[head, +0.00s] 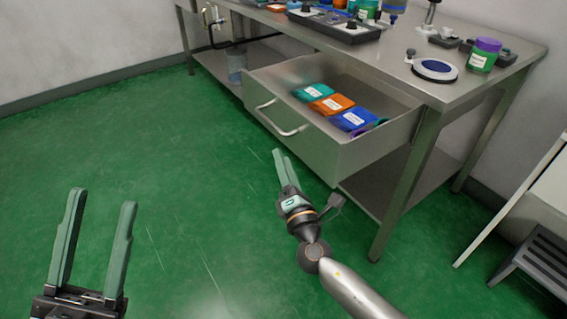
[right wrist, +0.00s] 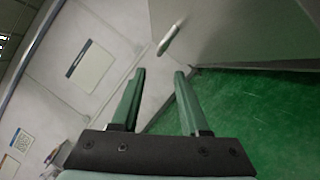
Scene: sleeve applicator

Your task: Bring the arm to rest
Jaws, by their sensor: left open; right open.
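My right gripper (head: 286,168) is open and empty, in front of the steel table's open drawer (head: 375,145), a little below its front panel. In the right wrist view its two green fingers (right wrist: 160,74) stand apart with nothing between them, and the drawer handle (right wrist: 170,38) shows just beyond the fingertips. My left gripper (head: 102,196) is open and empty over the green floor at the lower left of the head view. The drawer is pulled out and holds several packets, among them a teal packet (head: 311,92), an orange packet (head: 333,105) and a blue packet (head: 353,119).
The steel table (head: 405,92) carries a round blue-and-white device (head: 435,70), a green jar with a purple lid (head: 484,55) and a black tray (head: 334,27). A table leg (head: 405,185) stands right of my right gripper. A dark slatted stool (head: 540,258) is far right. Green floor lies free at left.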

